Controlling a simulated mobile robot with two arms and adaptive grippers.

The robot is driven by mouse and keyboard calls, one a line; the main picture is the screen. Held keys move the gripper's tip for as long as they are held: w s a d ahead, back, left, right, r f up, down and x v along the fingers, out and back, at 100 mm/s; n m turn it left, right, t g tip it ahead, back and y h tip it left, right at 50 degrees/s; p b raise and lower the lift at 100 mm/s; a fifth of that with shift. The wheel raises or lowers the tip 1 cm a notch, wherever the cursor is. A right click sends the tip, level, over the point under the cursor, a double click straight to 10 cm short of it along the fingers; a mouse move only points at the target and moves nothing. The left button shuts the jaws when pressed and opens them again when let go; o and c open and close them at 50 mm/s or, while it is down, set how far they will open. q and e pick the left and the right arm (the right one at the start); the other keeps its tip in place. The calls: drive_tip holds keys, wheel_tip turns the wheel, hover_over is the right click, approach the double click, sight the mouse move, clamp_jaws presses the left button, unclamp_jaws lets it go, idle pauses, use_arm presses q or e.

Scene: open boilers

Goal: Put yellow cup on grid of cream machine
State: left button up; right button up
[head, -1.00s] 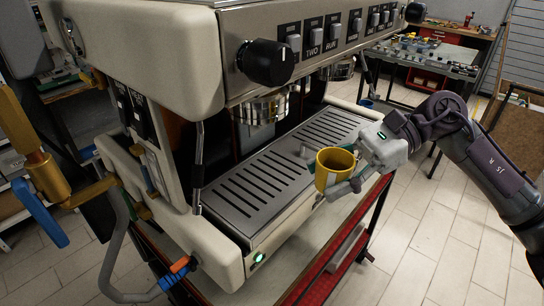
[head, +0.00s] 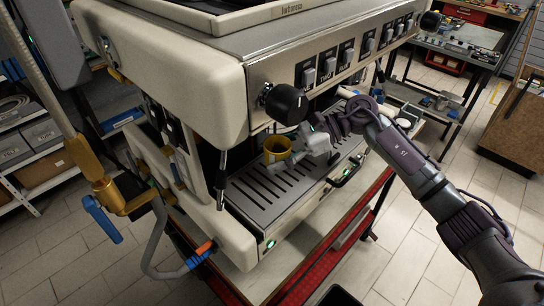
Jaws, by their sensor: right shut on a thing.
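The yellow cup (head: 277,149) is upright in the head view, over the middle part of the dark slotted grid (head: 247,200) of the cream machine (head: 180,65). My right gripper (head: 285,160) is shut on the cup, reaching in from the right, under the machine's front panel. The gripper covers part of the cup's right side. I cannot tell whether the cup's base touches the grid or is slightly above it. My left gripper is not in view.
A black knob (head: 286,103) and the panel overhang just above the cup and my gripper. A brass pipe fitting with a blue handle (head: 102,219) stands at the left. A shelf with boxes (head: 38,163) is behind it. Tiled floor (head: 405,262) is free at the right.

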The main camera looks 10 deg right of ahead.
drive_tip(key=shift+w+a+f+p, duration=0.15)
drive_tip(key=shift+w+f+p, duration=0.05)
drive_tip(key=shift+f+p, duration=0.75)
drive_tip(key=shift+w+a+f, duration=0.15)
drive_tip(key=shift+f, duration=0.35)
drive_tip(key=shift+f, duration=0.15)
drive_tip(key=shift+b, duration=0.35)
drive_tip(key=o, duration=1.1)
drive_tip(key=shift+o, duration=0.2)
